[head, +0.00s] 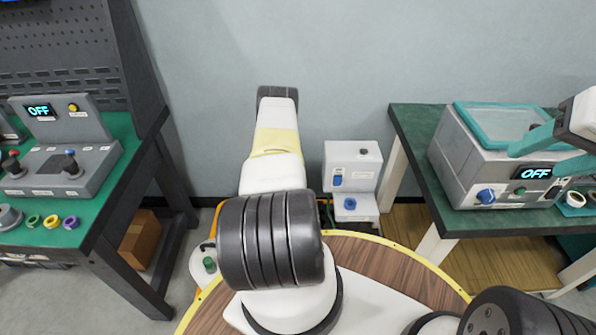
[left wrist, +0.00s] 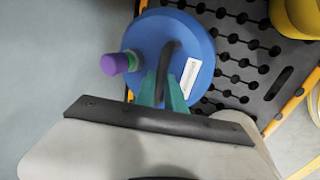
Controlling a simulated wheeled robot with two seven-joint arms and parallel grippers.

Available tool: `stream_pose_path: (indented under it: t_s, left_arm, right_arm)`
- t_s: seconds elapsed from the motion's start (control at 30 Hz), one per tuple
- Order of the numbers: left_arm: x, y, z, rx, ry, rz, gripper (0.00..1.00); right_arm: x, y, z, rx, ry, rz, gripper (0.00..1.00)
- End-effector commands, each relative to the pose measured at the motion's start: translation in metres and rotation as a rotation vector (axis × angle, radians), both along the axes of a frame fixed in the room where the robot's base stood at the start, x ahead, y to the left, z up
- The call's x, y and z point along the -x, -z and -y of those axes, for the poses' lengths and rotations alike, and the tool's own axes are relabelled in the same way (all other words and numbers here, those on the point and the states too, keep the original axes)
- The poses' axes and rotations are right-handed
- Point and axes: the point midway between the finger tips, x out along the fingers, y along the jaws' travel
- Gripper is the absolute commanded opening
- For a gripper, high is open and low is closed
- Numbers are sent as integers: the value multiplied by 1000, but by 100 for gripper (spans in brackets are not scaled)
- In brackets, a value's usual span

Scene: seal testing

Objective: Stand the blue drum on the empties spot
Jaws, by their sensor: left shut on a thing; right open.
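The blue drum (left wrist: 200,35) shows from above in the left wrist view, with a purple cap (left wrist: 115,63), a white label and a dark handle. My left gripper (left wrist: 162,92) is shut on the drum's handle. The drum overlaps the edge of a black perforated deck (left wrist: 250,75) with an orange rim; I cannot tell whether it rests on it. In the head view my left arm hides the drum and left gripper. No marked empties spot can be made out. My right gripper (head: 533,160) is open in front of the grey OFF machine (head: 475,165).
A yellow object (left wrist: 298,15) stands on the deck's far side. In the head view a white container with a green cap (head: 204,264) is left of my arm. Green-topped benches stand left (head: 75,238) and right (head: 410,125). A white two-level unit (head: 352,170) stands by the wall.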

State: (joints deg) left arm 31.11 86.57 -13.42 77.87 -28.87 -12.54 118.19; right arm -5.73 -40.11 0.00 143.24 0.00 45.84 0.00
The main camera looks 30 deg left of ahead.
Motion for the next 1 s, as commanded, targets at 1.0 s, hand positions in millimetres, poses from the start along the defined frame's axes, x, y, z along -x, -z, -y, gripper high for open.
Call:
stream_pose_path:
  t_s: [1.0]
  left_arm:
    - [-1, -21, -1, 0, -3, 1, 40]
  right_arm:
    - [0, 0, 0, 0, 0, 0, 57]
